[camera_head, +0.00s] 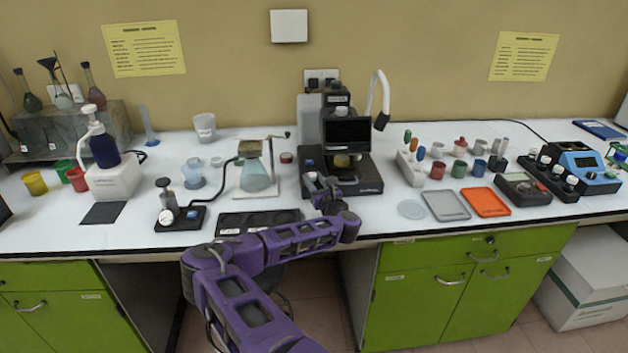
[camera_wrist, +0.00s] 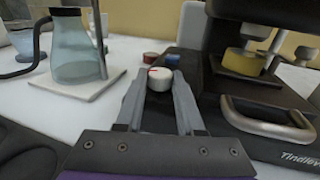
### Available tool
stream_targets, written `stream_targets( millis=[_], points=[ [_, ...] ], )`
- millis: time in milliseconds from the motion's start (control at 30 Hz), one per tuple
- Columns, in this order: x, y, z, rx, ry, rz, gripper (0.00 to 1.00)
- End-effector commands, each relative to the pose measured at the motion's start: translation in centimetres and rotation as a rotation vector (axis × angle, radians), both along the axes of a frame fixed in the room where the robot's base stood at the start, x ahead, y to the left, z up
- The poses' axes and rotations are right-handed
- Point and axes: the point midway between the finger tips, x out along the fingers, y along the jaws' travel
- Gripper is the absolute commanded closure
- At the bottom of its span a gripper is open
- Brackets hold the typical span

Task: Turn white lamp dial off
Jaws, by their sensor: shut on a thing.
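The white lamp dial (camera_wrist: 159,79) is a small white knob with a red mark on its top, at the left side of the black instrument (camera_wrist: 240,85). My gripper (camera_wrist: 158,88) is shut on the dial, with one grey finger on each side of it. A white gooseneck lamp (camera_head: 380,90) rises behind the instrument on the right.
A flask (camera_wrist: 78,52) on a white stand is left of the dial. A metal handle (camera_wrist: 268,122) sticks out on the right, and a yellow cup (camera_wrist: 245,62) sits inside the instrument. A black tray (camera_head: 258,218) lies front left. Grey (camera_head: 447,206) and orange trays (camera_head: 485,202) lie right.

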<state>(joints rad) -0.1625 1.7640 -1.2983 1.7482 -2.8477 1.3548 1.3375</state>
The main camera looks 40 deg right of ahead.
Motion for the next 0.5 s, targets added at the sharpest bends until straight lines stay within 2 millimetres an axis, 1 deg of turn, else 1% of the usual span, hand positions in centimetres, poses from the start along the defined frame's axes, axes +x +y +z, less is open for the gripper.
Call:
stream_targets(
  millis=[33, 133, 167, 300, 333, 500],
  points=[
    [0.14, 0.02, 0.41, -0.003, -0.007, 0.001, 1.0],
    [0.14, 0.01, 0.43, -0.004, -0.008, 0.001, 1.0],
    [0.14, 0.01, 0.44, -0.004, -0.008, 0.001, 0.61],
    [0.11, 0.01, 0.34, -0.003, -0.006, 0.001, 0.36],
    [0.11, 0.01, 0.31, -0.003, -0.005, 0.0, 0.33],
    [0.01, -0.07, 0.16, -0.001, -0.003, -0.002, 0.33]
  ],
)
